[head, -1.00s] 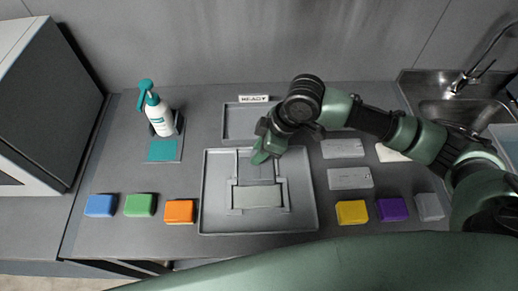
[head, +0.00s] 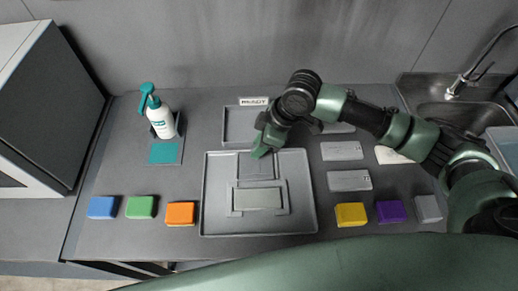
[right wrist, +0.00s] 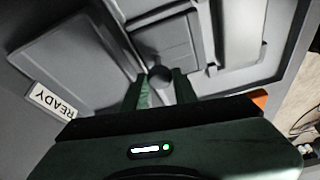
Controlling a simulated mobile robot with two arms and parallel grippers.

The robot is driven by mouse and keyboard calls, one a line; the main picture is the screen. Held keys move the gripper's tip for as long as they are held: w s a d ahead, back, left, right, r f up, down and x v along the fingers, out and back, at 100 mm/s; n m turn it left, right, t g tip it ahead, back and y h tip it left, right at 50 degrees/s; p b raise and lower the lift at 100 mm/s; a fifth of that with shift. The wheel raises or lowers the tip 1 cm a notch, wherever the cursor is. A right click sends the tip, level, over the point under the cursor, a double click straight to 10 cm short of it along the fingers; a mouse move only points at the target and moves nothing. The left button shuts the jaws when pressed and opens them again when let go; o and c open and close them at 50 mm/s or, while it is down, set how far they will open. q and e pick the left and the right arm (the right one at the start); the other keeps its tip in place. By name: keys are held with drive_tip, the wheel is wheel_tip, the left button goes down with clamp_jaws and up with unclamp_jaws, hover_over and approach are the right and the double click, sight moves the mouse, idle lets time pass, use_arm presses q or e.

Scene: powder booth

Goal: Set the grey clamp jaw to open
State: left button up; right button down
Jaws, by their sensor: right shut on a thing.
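The grey clamp jaw (head: 258,171) is a flat plate in the grey tray (head: 300,218), behind a pale grey block (head: 258,198) held in a low frame. My right gripper (head: 262,150) is at the jaw's back edge, pointing down. In the right wrist view, its green fingers (right wrist: 160,88) are closed around a dark round knob (right wrist: 160,74) by the jaw plate (right wrist: 162,38). The gripper and wrist hide the knob in the head view. My left gripper is not in view.
A READY label (head: 254,101) stands behind a second tray (head: 236,125). Blue (head: 103,207), green (head: 141,207) and orange (head: 181,214) blocks lie left; yellow (head: 351,214) and purple (head: 390,210) ones right. A spray bottle (head: 160,117) stands back left, a sink (head: 425,98) back right.

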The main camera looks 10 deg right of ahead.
drive_tip(key=shift+w+r, duration=0.15)
drive_tip(key=shift+w, duration=0.1)
drive_tip(key=c, duration=1.2)
unclamp_jaws()
drive_tip(key=shift+o, duration=0.5)
drive_tip(key=shift+d, duration=0.1)
drive_tip(key=b+v, duration=0.1)
drive_tip(key=v, duration=0.6)
drive_tip(key=shift+d+r+b, duration=0.15)
drive_tip(key=shift+r+b, duration=0.1)
drive_tip(key=shift+b, duration=0.15)
